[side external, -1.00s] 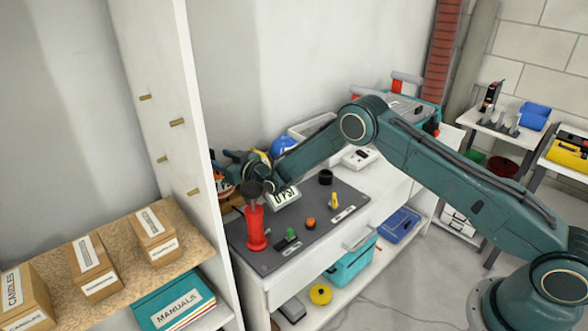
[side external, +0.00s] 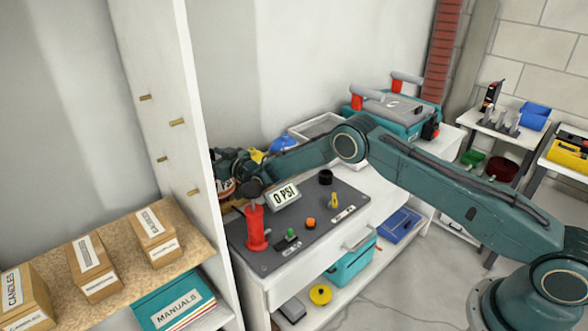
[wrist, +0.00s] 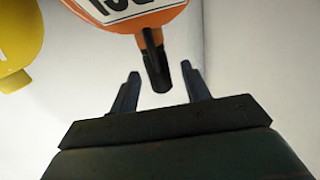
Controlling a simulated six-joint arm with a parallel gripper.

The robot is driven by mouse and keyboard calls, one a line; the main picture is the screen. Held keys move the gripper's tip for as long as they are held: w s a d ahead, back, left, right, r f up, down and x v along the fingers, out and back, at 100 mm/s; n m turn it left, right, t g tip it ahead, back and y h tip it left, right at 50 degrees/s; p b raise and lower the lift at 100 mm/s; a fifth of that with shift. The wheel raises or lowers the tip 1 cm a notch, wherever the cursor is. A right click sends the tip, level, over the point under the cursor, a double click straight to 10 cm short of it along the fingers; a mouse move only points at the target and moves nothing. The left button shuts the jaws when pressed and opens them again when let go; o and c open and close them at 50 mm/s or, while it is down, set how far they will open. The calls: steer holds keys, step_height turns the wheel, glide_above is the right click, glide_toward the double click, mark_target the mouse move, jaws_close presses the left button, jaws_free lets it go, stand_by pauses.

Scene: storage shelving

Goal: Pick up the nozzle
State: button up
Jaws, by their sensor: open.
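In the wrist view, a dark, narrow piece that looks like the nozzle (wrist: 155,58) sticks out from a round orange body (wrist: 165,16) with a white label. My gripper (wrist: 160,74) is open, with one finger on each side of the nozzle's end. I see gaps between both fingers and it; whether it lies at finger depth I cannot tell. In the side view, an orange and white thing (side external: 225,187) shows at the back left of the bench, beside my wrist. My fingertips are hard to make out there.
A white shelf upright (side external: 170,120) stands close left of my wrist. A yellow object (wrist: 20,45) shows left in the wrist view.

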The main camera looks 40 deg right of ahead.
steer(key=shift+w+a, duration=0.15)
steer(key=shift+w, duration=0.45)
jaws_close()
